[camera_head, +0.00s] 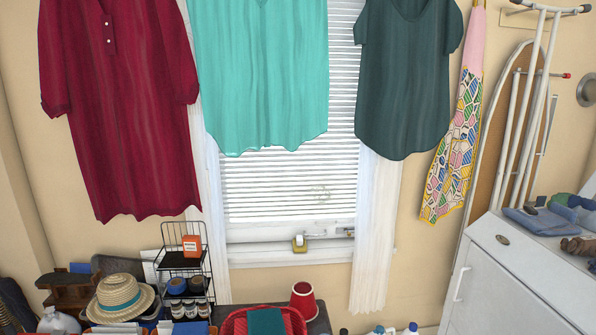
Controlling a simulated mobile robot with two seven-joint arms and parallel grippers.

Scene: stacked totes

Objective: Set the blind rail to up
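A white slatted blind (285,185) hangs in the window behind the clothes. Its bottom rail (290,219) sits low, just above the lower part of the window frame. A turquoise top hides most of the blind's upper half. Neither of my grippers is in view.
A red dress (120,110), the turquoise top (260,75) and a dark green top (408,80) hang in front of the window and wall. White curtains (375,230) flank it. Below stand a wire rack (183,260), a straw hat (118,296) and a red basket (235,325). A white cabinet (515,285) is at right.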

